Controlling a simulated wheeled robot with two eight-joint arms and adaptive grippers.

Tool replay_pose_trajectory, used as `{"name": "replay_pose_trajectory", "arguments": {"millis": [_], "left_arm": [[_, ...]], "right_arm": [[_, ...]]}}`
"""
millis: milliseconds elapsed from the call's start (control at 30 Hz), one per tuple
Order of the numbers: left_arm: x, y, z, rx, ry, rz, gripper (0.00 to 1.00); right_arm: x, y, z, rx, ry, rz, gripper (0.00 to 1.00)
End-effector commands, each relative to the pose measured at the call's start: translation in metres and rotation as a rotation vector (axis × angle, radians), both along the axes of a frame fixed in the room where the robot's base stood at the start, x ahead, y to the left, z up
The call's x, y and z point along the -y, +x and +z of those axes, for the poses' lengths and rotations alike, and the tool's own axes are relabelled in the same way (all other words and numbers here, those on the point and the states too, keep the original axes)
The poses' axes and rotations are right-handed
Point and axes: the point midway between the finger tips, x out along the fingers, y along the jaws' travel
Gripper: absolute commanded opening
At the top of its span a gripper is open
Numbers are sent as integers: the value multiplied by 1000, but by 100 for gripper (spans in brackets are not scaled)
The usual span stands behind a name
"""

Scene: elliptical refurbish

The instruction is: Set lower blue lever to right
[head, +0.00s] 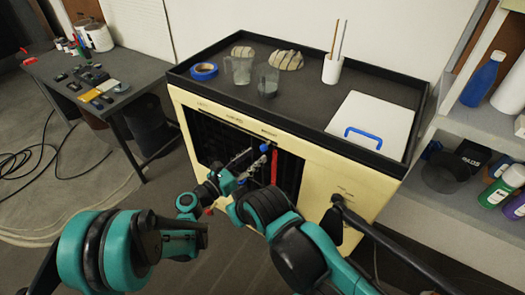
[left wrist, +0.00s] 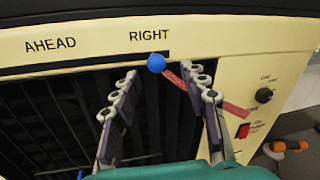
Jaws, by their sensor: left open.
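My left gripper (head: 247,163) is open at the front of the cream cabinet (head: 330,178). In the left wrist view its two fingers (left wrist: 160,98) are apart, with a blue knob (left wrist: 156,63) beyond and between their tips, just under the word RIGHT. A blue piece (left wrist: 80,174) also shows at the bottom edge of the wrist view. I cannot tell for certain which knob is the lower one. The lever shafts are partly hidden. My right gripper does not show.
A red strip (head: 275,166) hangs right of the gripper; it passes behind the right finger in the wrist view (left wrist: 235,109). A red switch (left wrist: 242,131) and a black dial (left wrist: 264,95) are farther right. The black tray top (head: 305,90) holds cups and tape.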

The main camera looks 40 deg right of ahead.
Motion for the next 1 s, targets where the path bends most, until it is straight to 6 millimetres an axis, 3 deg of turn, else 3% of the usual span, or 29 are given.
{"name": "replay_pose_trajectory", "arguments": {"millis": [100, 300, 1000], "left_arm": [[-26, -4, 0, 0, 0, 3, 44], [-52, -10, 0, 0, 0, 0, 44], [-61, -11, 2, 23, 17, 4, 44]], "right_arm": [[0, 0, 0, 0, 0, 0, 0], [0, 0, 0, 0, 0, 0, 0], [0, 0, 0, 0, 0, 0, 0]]}}
